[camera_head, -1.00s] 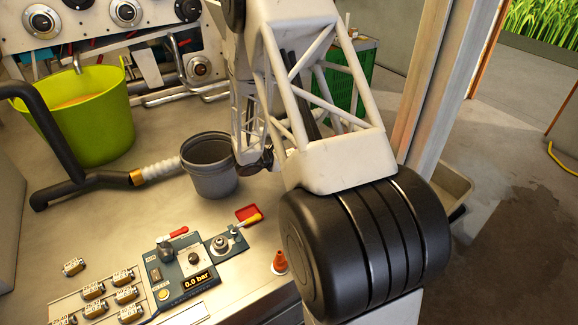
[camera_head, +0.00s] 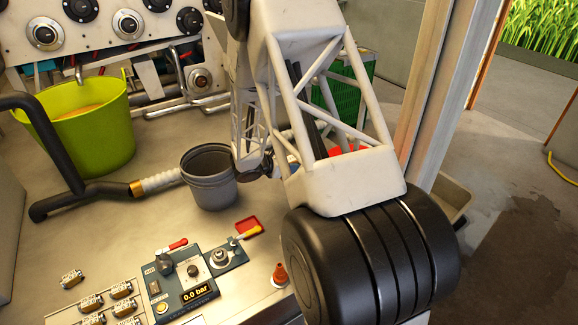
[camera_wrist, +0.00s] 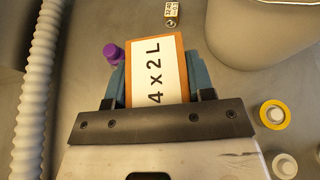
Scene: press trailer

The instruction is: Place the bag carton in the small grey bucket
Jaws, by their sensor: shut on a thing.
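The bag carton (camera_wrist: 157,68) is an orange-brown box with a white label reading "4 x 2 L", seen in the wrist view. My gripper (camera_wrist: 157,85) is shut on it, with a teal finger on each side. In the head view my arm hides the gripper and most or all of the carton. The small grey bucket (camera_head: 209,190) stands upright on the counter, left of my arm. It also shows in the wrist view (camera_wrist: 262,35) at the upper right, apart from the carton; its inside is not visible there.
A lime-green tub (camera_head: 88,135) stands at the left behind a black pipe with a pale ribbed hose (camera_head: 160,182). A control panel (camera_head: 180,285) with levers lies in front of the bucket. A purple-capped item (camera_wrist: 112,53) is beside the carton in the wrist view. A green crate (camera_head: 352,85) is behind my arm.

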